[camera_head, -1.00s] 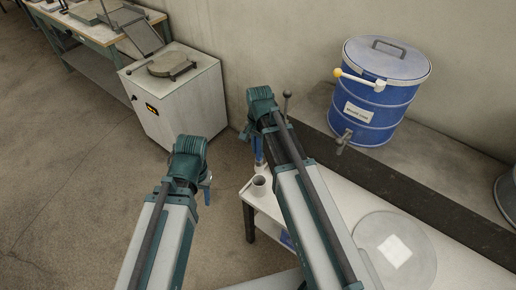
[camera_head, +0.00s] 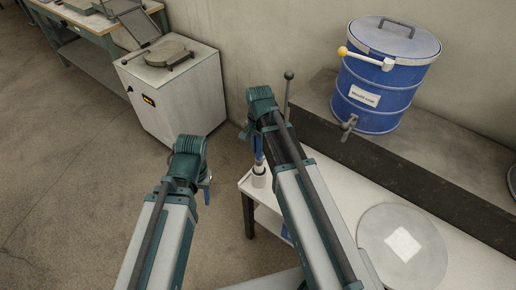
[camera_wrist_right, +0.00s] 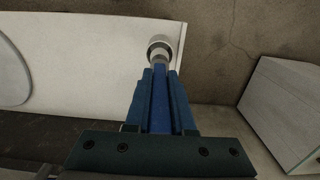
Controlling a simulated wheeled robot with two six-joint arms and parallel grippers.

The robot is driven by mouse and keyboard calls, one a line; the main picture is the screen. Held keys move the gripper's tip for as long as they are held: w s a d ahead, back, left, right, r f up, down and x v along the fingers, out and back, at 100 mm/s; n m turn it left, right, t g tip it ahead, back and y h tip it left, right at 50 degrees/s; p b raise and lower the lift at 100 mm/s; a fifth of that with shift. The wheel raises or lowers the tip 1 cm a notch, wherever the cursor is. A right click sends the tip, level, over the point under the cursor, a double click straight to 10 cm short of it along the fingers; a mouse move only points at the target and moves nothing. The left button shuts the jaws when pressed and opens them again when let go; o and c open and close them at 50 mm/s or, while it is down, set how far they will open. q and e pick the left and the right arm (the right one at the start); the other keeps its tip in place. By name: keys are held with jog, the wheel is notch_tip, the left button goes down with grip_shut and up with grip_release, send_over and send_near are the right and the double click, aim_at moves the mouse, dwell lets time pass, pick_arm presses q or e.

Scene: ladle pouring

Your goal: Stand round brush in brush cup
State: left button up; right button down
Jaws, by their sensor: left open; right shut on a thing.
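My right gripper (camera_head: 258,152) is shut on the round brush and points down over the front left corner of the white table. In the right wrist view the brush's blue handle (camera_wrist_right: 160,98) sits between the blue fingers, with a pale metal part beyond their tips. The small grey-white brush cup (camera_head: 259,178) stands near the table corner, directly below the brush. It also shows in the right wrist view (camera_wrist_right: 160,41), where the brush's lower end overlaps its mouth. I cannot tell how deep the end is. My left gripper (camera_head: 207,186) is open and empty, left of the table.
A round plate (camera_head: 375,247) with a white square lies on the white table (camera_head: 345,190). A knobbed rod (camera_head: 289,76) rises behind my right wrist. A blue drum (camera_head: 372,100) stands on a dark ledge behind. A white cabinet (camera_head: 185,105) stands back left.

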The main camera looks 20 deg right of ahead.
aim_at(258, 160)
jog(key=shift+f+b, duration=2.35)
jog(key=shift+f, duration=0.3)
jog(key=c, duration=0.7)
grip_release()
jog(key=shift+r, duration=0.1)
notch_tip(258, 160, up, 14)
jog(key=p, duration=1.4)
jog(key=shift+w+d, duration=0.1)
jog(key=shift+f, duration=0.2)
